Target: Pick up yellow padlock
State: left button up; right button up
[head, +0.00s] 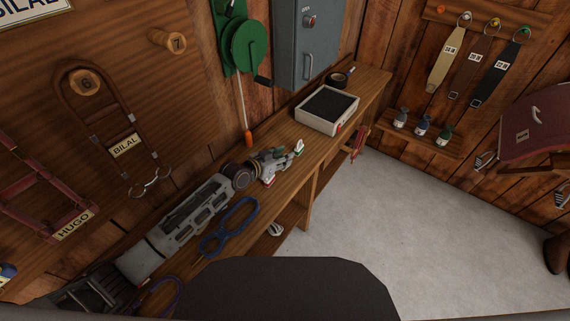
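I cannot make out a yellow padlock in the head view. My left arm comes in from the lower left and lies low over the wooden bench (352,103). My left gripper (284,163) is above the bench, near its front edge, pointing away from me. Its fingers are small and partly overlapped here, so I cannot tell whether they are open or shut, or whether anything is between them. Part of the bench behind the arm is hidden. My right gripper is not in view.
A white box with a dark top (327,108) stands on the bench beyond the gripper, with a dark round item (338,78) behind it. A blue looped item (230,227) lies nearer me. A green reel (243,45) and grey cabinet (305,40) hang above. The floor (400,215) is clear.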

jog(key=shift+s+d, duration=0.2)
pick_arm(q)
grip_shut()
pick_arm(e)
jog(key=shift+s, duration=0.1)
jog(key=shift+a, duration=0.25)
pick_arm(q)
jog(key=shift+r, duration=0.9)
notch_tip(320, 180, up, 8)
jog(key=shift+f+p, duration=0.2)
jog(key=shift+p, duration=0.2)
jog(key=shift+r, duration=0.3)
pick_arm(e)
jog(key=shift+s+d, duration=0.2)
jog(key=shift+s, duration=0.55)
